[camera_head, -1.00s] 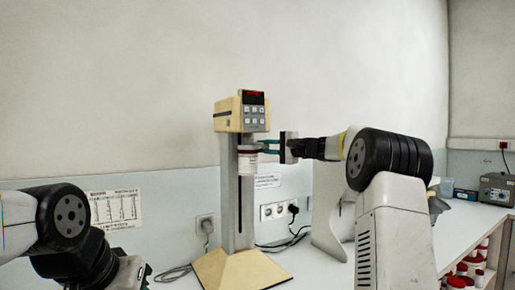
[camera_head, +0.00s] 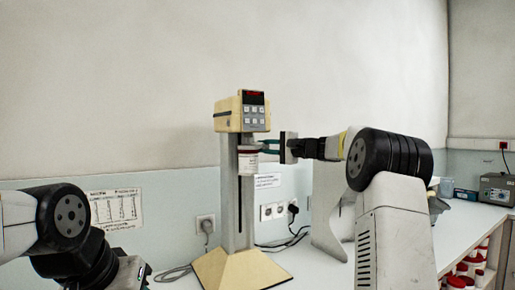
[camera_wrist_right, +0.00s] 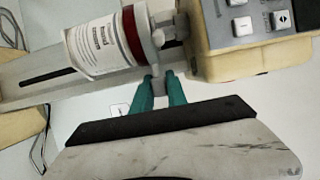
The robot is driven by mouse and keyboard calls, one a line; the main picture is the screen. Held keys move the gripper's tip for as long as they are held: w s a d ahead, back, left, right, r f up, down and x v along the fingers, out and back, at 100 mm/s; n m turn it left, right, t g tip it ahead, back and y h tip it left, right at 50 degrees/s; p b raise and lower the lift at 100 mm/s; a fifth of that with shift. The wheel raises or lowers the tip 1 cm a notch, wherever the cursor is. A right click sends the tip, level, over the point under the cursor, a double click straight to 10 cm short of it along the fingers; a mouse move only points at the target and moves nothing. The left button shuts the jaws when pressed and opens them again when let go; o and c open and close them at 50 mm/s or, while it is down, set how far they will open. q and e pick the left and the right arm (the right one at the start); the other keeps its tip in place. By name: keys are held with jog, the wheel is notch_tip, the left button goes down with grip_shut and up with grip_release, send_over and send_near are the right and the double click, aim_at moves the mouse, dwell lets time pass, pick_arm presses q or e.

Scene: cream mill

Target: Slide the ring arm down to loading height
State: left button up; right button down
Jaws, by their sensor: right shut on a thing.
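The cream mill (camera_head: 241,113) stands on the bench with its cream-coloured control head on top of a grey column (camera_head: 231,195). A white jar with a red band (camera_head: 248,163) hangs just under the head, in front of the column. In the right wrist view the grey ring arm (camera_wrist_right: 147,40) is around the jar's red-banded end, close beside the control head. My right gripper (camera_head: 268,146) reaches in from the right at that height. Its teal fingers (camera_wrist_right: 161,92) are shut on a grey tab of the ring arm. My left arm is at lower left, its fingertips out of view.
The mill's cream base (camera_head: 238,270) stands on the white bench. Wall sockets (camera_head: 272,211) and cables are behind it. Red-lidded jars (camera_head: 474,264) sit below the bench top.

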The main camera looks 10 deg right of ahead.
jog(key=shift+r, duration=0.1)
dwell(0.3)
jog(key=shift+f, duration=1.4)
jog(key=c, duration=1.3)
grip_release()
jog(key=shift+s+d, duration=0.1)
jog(key=v, duration=0.7)
jog(key=shift+s+d+r, duration=0.1)
jog(key=shift+s+d, duration=0.1)
jog(key=shift+s, duration=0.05)
jog(key=shift+d, duration=0.1)
